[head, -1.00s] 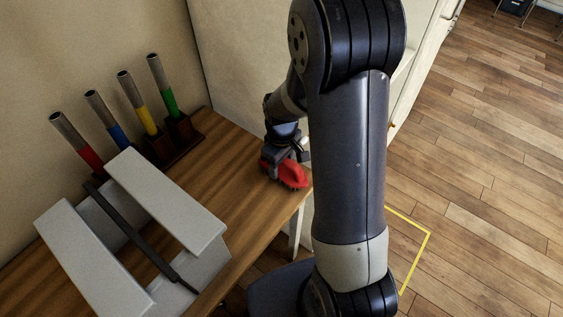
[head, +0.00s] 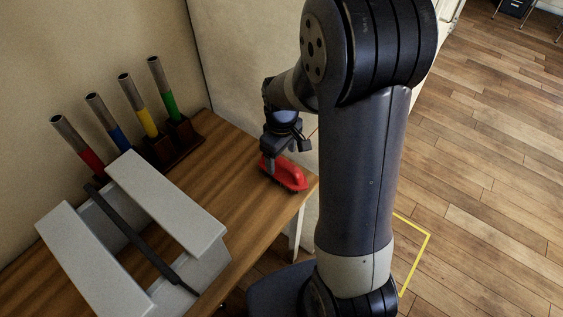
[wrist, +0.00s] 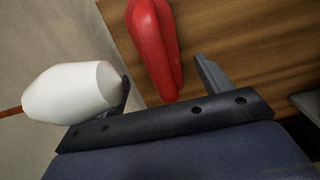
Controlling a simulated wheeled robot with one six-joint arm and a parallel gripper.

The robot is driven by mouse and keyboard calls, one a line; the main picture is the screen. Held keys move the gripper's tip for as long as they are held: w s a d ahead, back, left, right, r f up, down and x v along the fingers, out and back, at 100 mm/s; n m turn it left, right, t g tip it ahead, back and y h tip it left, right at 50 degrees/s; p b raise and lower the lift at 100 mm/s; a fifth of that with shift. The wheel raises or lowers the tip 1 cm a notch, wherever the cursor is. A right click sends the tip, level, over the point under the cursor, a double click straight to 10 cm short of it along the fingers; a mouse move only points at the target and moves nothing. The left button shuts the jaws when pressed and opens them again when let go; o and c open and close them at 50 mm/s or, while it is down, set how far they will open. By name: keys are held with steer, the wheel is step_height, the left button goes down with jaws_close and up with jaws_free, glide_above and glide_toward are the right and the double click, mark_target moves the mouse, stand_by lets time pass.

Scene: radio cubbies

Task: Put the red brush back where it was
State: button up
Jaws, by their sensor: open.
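The red brush (head: 286,174) lies on the wooden table (head: 232,190) close to its right end. Its red handle is on top and a dark underside shows at the edge. My gripper (head: 286,154) is open just above the brush, its jaws apart. In the wrist view the red brush (wrist: 153,45) shows beyond the gap between the fingers of my gripper (wrist: 165,75). Neither finger clearly touches it. The brush's far end is cut off by the wrist frame.
Red, blue (head: 108,120), yellow and green tubes lean in dark holders behind a grey-white rack (head: 150,195) at left. A pale panel (head: 250,60) stands behind the table. A white rounded object (wrist: 72,92) with an orange-brown rod shows beside my left finger; I cannot tell what it is.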

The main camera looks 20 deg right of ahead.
step_height(320, 180, up, 7)
steer(key=shift+r, duration=0.1)
